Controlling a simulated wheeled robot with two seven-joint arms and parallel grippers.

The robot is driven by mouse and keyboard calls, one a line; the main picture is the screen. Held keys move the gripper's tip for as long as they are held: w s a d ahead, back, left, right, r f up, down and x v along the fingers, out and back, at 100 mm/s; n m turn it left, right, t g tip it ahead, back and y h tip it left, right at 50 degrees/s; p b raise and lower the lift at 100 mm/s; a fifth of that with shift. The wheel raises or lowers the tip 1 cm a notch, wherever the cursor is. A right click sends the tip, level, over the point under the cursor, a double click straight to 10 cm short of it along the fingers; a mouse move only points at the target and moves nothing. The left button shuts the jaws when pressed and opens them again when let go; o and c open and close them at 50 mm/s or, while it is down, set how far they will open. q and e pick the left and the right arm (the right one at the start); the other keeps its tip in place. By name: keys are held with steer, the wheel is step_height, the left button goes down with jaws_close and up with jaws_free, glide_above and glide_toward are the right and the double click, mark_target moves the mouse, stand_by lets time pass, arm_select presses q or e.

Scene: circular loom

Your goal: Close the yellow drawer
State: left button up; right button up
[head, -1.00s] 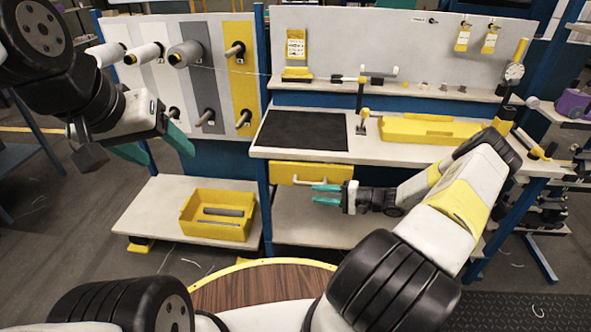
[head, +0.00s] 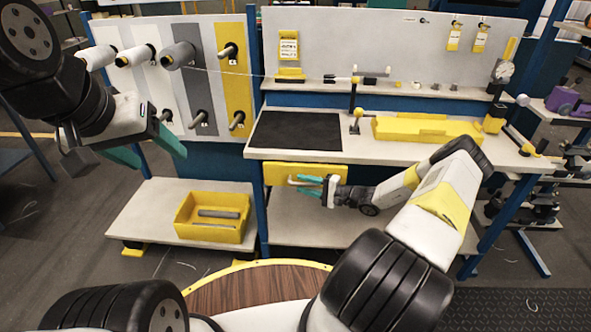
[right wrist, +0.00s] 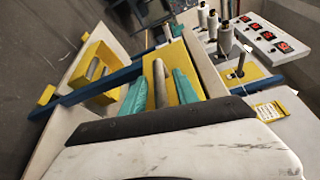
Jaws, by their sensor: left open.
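The yellow drawer (head: 334,171) sits under the worktop, and its front also shows in the right wrist view (right wrist: 173,53). How far it stands out is hard to tell. Its pale bar handle (head: 292,180) is at the drawer's left part; in the right wrist view the handle (right wrist: 160,85) lies between my teal fingers. My right gripper (head: 311,187) is open around the handle, with small gaps on both sides. My left gripper (head: 146,151) is open and empty, raised at the left, far from the drawer.
A yellow bin (head: 216,233) with grey rods stands on the low shelf left of the drawer. The worktop (head: 370,150) above holds a black mat (head: 296,131) and a yellow tray (head: 425,128). A round wooden table (head: 255,287) is in front.

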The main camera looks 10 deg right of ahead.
steer(key=shift+c, duration=0.5)
jaws_close()
stand_by(0.8)
